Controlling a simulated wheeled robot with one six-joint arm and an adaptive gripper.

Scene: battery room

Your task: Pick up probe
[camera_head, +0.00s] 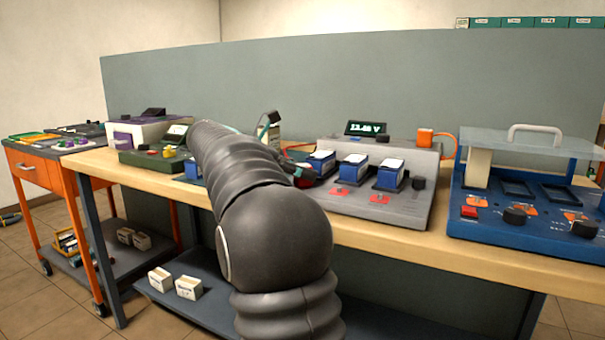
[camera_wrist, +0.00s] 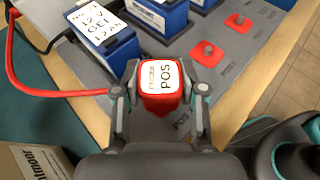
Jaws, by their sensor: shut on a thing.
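The probe (camera_wrist: 161,88) is a red block with a white label reading POS, seen in the wrist view. My gripper (camera_wrist: 160,98) is shut on it, with one finger on each side. A red cable (camera_wrist: 60,92) runs at the left of the wrist view; where it joins the probe is hidden. In the head view my arm hides most of the gripper, and a small red part of the probe (camera_head: 304,177) shows beside blue batteries. A blue battery (camera_wrist: 103,36) with a white label stands just beyond the gripper.
The grey test station (camera_head: 350,205) holds several blue batteries and red pads. Its display (camera_head: 365,128) shows a voltage. A blue charger (camera_head: 500,225) with a clear lid stands at the right. A green device (camera_head: 150,160) and an orange cart (camera_head: 40,170) are at the left.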

